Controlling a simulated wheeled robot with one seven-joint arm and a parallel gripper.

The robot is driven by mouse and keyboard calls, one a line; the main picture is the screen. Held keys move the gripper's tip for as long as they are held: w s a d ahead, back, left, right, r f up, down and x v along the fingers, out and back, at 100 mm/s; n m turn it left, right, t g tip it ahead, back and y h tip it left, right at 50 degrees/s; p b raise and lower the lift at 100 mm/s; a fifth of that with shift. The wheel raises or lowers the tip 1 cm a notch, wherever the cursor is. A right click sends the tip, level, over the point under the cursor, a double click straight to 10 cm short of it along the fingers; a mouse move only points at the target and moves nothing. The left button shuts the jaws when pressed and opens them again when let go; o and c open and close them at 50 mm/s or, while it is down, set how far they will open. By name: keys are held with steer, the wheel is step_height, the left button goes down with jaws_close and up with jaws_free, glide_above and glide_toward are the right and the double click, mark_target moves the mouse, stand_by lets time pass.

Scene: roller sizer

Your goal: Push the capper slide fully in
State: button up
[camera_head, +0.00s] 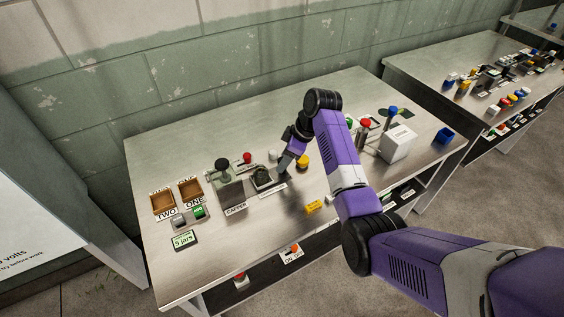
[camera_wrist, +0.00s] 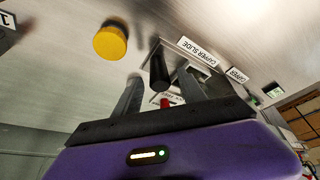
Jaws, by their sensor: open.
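The capper slide (camera_head: 263,179) is a dark block on the steel bench, with a label reading "CAPPER SLIDE" in front of it. The same label (camera_wrist: 197,51) shows in the wrist view. My gripper (camera_head: 283,168) is just right of the slide, pointing down. In the wrist view my gripper (camera_wrist: 159,80) is open, with a dark rod-like handle (camera_wrist: 158,66) showing between its two fingers. I cannot tell whether the fingers touch it. My fingers and palm hide part of the slide there, and how far in it sits is unclear.
A yellow-capped jar (camera_head: 302,161) stands close right of my gripper; its cap (camera_wrist: 110,43) shows in the wrist view. Brown trays (camera_head: 163,202) are further left, a white box (camera_head: 398,144) right.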

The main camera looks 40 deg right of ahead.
mark_target(270, 172)
steer(key=shift+x, duration=1.25)
jaws_close()
stand_by(0.5)
